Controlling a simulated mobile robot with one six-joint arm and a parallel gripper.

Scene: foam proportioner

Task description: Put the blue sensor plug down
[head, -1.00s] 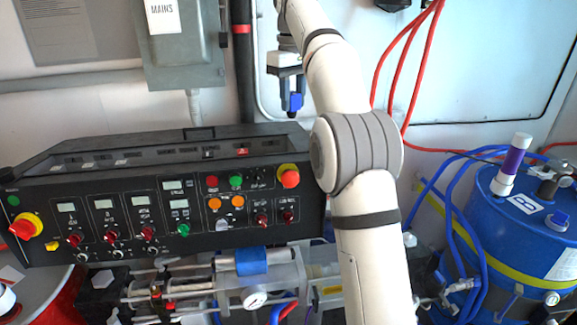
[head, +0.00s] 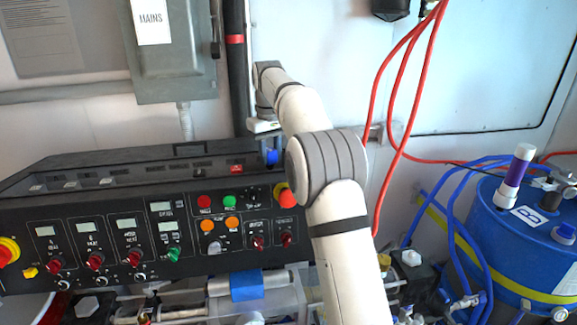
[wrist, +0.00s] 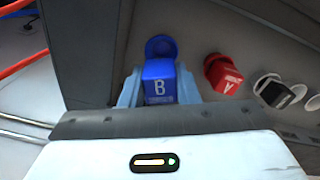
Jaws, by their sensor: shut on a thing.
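The blue sensor plug (wrist: 160,82), marked B, is between the two light blue fingers of my gripper (wrist: 158,92) in the wrist view. My gripper is shut on it. A round blue piece (wrist: 161,46) shows just beyond the plug; I cannot tell whether the plug touches it or sits in it. In the head view the blue plug (head: 272,157) is at the top right end of the black control panel (head: 120,215). My arm partly hides my gripper there, and the fingertips are too small to make out.
Red hoses (head: 405,130) hang right of my arm. A blue drum (head: 535,245) stands at far right.

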